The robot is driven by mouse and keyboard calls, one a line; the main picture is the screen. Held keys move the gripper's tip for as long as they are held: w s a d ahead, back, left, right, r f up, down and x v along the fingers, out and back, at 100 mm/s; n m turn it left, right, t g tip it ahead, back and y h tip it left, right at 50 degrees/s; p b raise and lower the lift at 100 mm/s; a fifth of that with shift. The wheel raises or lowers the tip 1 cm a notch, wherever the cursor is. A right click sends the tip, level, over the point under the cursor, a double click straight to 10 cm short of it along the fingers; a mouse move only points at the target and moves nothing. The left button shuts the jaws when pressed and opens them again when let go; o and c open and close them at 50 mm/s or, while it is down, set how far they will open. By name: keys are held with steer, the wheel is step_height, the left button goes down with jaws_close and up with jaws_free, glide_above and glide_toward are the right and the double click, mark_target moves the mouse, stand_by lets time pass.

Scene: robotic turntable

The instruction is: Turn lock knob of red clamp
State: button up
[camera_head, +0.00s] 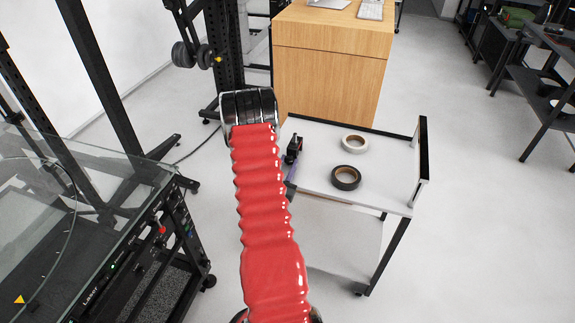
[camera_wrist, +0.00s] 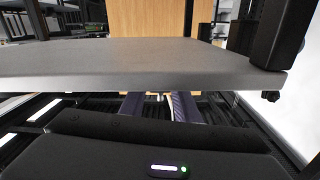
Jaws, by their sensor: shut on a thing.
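No red clamp can be made out in either view. A small black device (camera_head: 294,148), perhaps a clamp, stands at the left edge of the white table (camera_head: 318,163) in the head view. My gripper (camera_wrist: 158,106) shows in the wrist view as two purple-grey fingers reaching under the front edge of a grey slab. They are close together, with a small pale thing (camera_wrist: 158,97) between them, too hidden to identify. The gripper seems shut on it. In the head view my red-sleeved arm hides most of the gripper.
A black tape roll (camera_head: 346,178) and a white tape roll (camera_head: 355,144) lie on the table. A wooden cabinet (camera_head: 330,75) stands behind it. A glass-topped machine (camera_head: 75,190) is at the left. A black upright (camera_wrist: 270,38) stands at the slab's right.

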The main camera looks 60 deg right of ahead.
steer(key=shift+n, duration=2.7)
steer(key=o, duration=1.1)
steer(key=shift+c, duration=0.2)
steer(key=shift+a, duration=0.1)
steer(key=s+a, duration=0.1)
steer(key=a, duration=1.2)
steer(key=shift+s+a, duration=0.3)
